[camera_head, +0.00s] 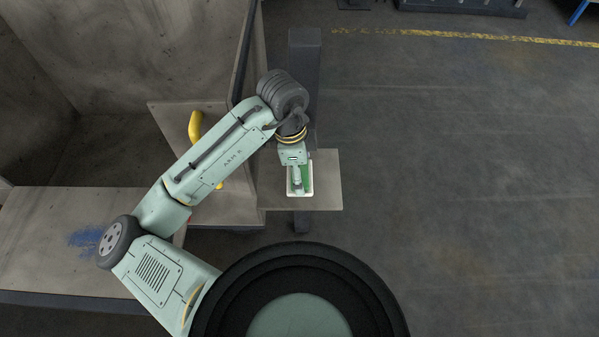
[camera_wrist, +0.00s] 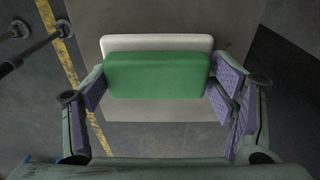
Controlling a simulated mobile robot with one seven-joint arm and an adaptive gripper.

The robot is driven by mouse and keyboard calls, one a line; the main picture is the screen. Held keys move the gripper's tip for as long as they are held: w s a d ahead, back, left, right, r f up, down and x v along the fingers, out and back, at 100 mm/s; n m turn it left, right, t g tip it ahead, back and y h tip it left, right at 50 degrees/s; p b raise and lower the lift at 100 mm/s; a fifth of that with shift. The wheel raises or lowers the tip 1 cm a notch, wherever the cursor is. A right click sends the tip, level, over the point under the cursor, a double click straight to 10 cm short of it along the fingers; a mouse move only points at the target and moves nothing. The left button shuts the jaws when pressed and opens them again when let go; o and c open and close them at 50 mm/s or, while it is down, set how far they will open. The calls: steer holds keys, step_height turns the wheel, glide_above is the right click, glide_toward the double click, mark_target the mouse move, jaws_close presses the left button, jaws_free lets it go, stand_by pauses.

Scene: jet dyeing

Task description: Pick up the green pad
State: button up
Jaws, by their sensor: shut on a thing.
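The green pad (camera_wrist: 157,75) sits between my two purple-lined fingers in the wrist view, with a finger against each end. My gripper (camera_wrist: 157,88) is shut on it. A white block or tray (camera_wrist: 157,42) shows behind and beneath the pad. In the head view my gripper (camera_head: 297,182) points down over the small grey shelf (camera_head: 327,182). A strip of the green pad (camera_head: 306,173) and the rim of the white piece (camera_head: 310,190) show beside it; the rest is hidden by my gripper. I cannot tell whether the pad is clear of the white piece.
A dark upright post (camera_head: 305,60) stands behind the shelf. A yellow handle (camera_head: 196,127) and grey panels are to the left. A bench (camera_head: 45,245) with a blue stain lies at lower left. The floor (camera_head: 460,180) at right is open, crossed by a yellow line.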

mark_target(302, 170)
steer(key=shift+r, duration=0.1)
steer(key=shift+r, duration=0.55)
step_height(302, 170, up, 2)
steer(key=shift+r, duration=0.15)
steer(key=s+a+r+b, duration=0.1)
steer(key=s+a+b, duration=0.3)
steer(key=s+a, duration=0.5)
steer(key=a, duration=0.4)
steer(key=shift+s+r, duration=0.15)
steer(key=shift+r, duration=0.05)
steer(key=o, duration=0.5)
steer(key=c, duration=0.4)
steer(key=shift+o, duration=0.2)
